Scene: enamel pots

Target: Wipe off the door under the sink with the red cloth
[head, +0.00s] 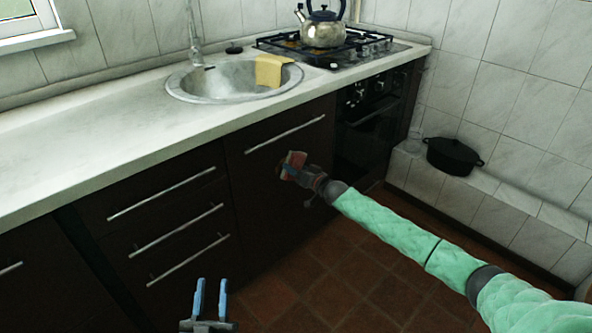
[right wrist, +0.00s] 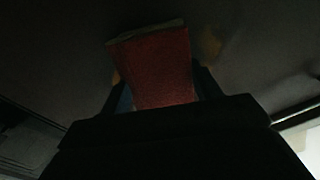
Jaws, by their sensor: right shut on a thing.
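The dark door under the sink (head: 258,200) has a long metal handle (head: 285,134) near its top. My right gripper (head: 297,172) is at the door's right part, below the handle, shut on the red cloth (head: 292,160). In the right wrist view the red cloth (right wrist: 155,68) sticks out between the fingers, close to the dark door surface (right wrist: 245,50); I cannot tell whether it touches. A brownish smudge (right wrist: 210,43) shows on the surface right of the cloth. My left gripper (head: 210,297) is open and empty, low in the head view in front of the drawers.
Drawers with metal handles (head: 176,243) stand left of the door, and an oven (head: 366,125) stands right. Above are the sink (head: 215,82) with a yellow cloth (head: 270,70) on its rim, and a kettle (head: 323,32) on the stove. A black pot (head: 453,156) sits on the tiled ledge.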

